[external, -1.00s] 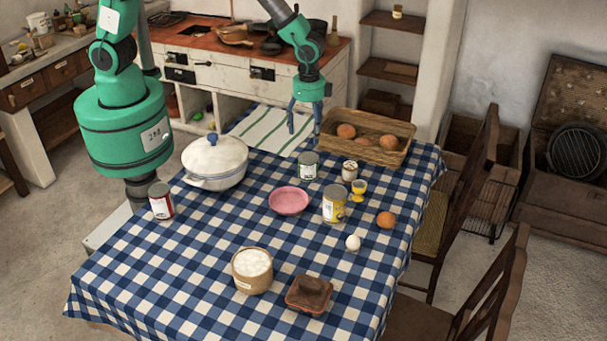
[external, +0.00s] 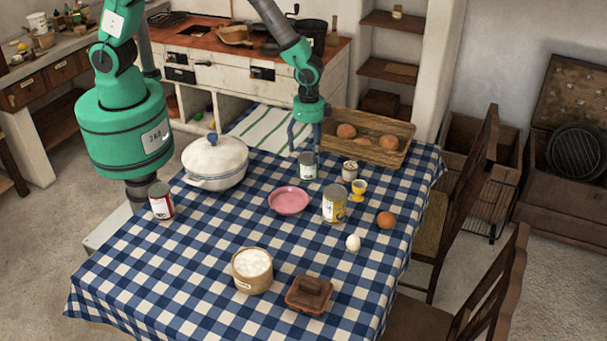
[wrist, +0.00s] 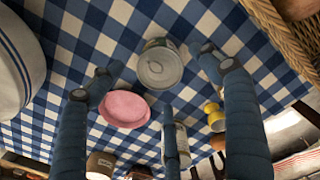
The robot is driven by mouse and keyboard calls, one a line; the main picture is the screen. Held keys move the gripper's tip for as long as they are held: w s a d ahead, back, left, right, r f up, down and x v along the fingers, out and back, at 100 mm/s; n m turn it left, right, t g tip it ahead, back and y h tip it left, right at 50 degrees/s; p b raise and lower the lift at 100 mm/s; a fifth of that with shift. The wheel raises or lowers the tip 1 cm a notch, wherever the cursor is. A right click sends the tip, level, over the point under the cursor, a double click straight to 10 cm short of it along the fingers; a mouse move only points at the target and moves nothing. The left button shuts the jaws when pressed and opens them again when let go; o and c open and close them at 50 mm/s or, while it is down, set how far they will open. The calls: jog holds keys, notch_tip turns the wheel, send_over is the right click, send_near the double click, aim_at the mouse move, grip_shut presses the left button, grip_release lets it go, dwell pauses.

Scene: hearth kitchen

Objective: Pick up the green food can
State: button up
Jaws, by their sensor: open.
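The green food can (external: 307,168), with a white label and a metal lid, stands upright on the checked tablecloth near the table's far edge. In the wrist view the can (wrist: 160,64) shows mostly its round lid, with its side partly seen. My gripper (external: 304,141) is open and points down just above the can, its fingers partly overlapping it. In the wrist view my gripper's spread fingers (wrist: 160,76) lie to either side of the can, with a third finger below it in the picture. I see no clear contact with the can.
A white pot (external: 215,160) stands left of the can, and a wicker basket (external: 398,152) with brown round items is at right. A pink plate (external: 288,200), a yellow can (external: 334,204), a small jar (external: 349,171) and a yellow egg cup (external: 359,190) are nearby.

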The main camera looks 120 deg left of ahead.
aim_at(309, 157)
jog(key=shift+f, duration=0.65)
jog(key=shift+f, duration=0.1)
jog(key=shift+f+b, duration=0.5)
jog(key=shift+f, duration=2)
jog(key=c, duration=1.6)
jog(key=shift+r, duration=0.15)
jog(key=shift+r+p, duration=0.65)
jog(key=shift+r, duration=4.25)
